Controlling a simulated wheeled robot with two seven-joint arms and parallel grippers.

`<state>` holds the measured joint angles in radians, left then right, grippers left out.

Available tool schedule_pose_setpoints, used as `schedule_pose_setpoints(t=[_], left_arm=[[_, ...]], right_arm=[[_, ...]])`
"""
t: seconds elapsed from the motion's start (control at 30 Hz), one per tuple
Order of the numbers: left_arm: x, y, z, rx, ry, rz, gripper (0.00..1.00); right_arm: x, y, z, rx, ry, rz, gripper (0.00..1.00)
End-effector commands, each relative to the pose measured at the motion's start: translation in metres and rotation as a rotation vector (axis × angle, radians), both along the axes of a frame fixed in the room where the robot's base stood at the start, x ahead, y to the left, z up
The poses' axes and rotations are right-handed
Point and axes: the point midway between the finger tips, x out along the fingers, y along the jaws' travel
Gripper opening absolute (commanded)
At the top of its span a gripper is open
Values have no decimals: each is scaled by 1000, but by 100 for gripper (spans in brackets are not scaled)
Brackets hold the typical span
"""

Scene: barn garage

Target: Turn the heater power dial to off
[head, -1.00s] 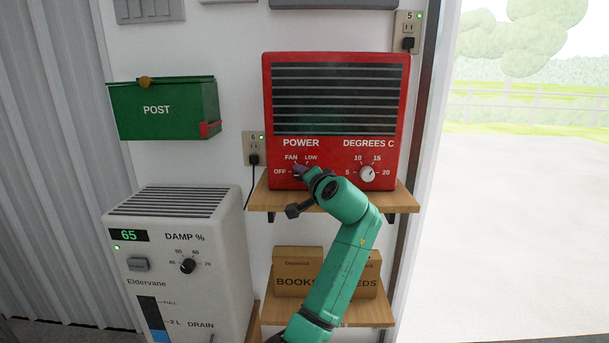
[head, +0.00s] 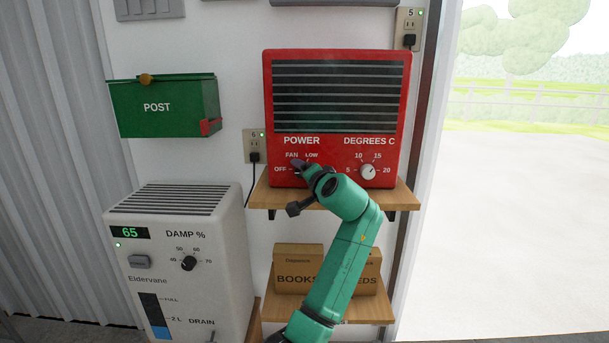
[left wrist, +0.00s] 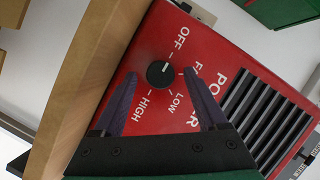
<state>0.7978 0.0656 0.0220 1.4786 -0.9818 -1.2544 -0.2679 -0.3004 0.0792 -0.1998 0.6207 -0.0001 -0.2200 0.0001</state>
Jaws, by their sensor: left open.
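The red heater (head: 337,60) stands on a wooden shelf, with its POWER dial low on the left of its front. In the head view my left gripper (head: 299,169) covers most of that dial. In the left wrist view the power dial (left wrist: 160,74) is a round black knob with a small white mark on its upper right side, toward OFF and FAN; which one exactly is hard to tell. My left gripper (left wrist: 160,75) is open, one finger on each side of the dial, with gaps visible. My right gripper is out of view.
The DEGREES C dial (head: 368,172) is right of my gripper. The wooden shelf edge (head: 262,197) runs below the heater. A white dehumidifier (head: 226,253) stands lower left, a green post box (head: 165,122) hangs left, and cardboard boxes (head: 297,285) sit on a lower shelf.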

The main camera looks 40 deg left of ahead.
Motion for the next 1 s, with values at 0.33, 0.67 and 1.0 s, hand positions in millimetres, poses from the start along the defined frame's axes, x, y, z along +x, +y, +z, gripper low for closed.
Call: schedule_pose_setpoints(t=[0.33, 0.67, 1.0], left_arm=[[-42, -69, 12, -3, -2, -5, 75], [-75, -118, 24, -2, 1, -1, 75], [-76, -119, 25, -1, 0, -1, 75]], right_arm=[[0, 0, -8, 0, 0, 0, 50], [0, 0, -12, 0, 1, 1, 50], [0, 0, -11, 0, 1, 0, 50]])
